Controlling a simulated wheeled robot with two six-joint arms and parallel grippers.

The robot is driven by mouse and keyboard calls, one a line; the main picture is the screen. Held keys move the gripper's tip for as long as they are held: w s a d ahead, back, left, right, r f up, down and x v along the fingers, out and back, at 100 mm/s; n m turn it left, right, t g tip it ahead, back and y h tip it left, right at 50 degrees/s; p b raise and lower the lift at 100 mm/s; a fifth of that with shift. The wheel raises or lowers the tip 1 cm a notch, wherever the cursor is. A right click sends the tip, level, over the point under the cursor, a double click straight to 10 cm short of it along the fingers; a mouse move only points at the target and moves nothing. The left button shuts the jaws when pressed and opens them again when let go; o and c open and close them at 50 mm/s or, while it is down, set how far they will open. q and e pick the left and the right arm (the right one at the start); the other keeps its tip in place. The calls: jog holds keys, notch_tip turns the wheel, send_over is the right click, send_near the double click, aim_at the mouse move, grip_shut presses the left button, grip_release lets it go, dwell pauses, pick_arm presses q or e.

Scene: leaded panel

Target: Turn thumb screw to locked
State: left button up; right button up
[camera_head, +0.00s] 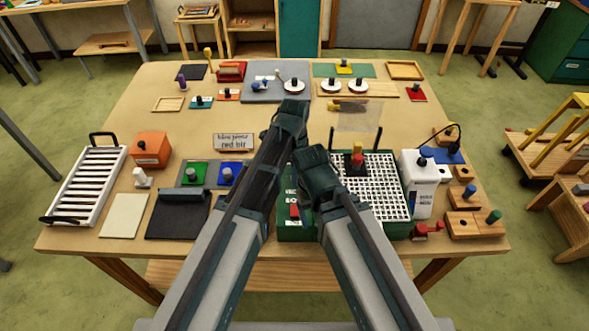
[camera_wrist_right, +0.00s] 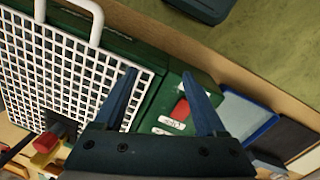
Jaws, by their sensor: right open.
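A red thumb screw (camera_head: 295,211) sits on a green box (camera_head: 291,233) at the front middle of the table. In the right wrist view the red part (camera_wrist_right: 180,110) lies between white labels on the green box (camera_wrist_right: 203,88); their lettering is too small to read. My right gripper (camera_head: 309,182) is over the green box, partly covering it. In its wrist view the right gripper (camera_wrist_right: 160,73) is open and empty, with the red part seen between its fingers, nearer the right one. My left gripper (camera_head: 292,112) is over the table's middle; its fingers cannot be made out.
A white grid panel (camera_head: 380,200) in a green frame adjoins the green box on the right, with a red and black knob (camera_head: 357,158) on it. A white box (camera_head: 420,180) stands further right. Green and blue pads and a dark tray (camera_head: 178,215) lie left.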

pick_arm(q)
jog(key=n, duration=1.4)
jog(key=shift+n, duration=2)
jog(key=o, duration=1.3)
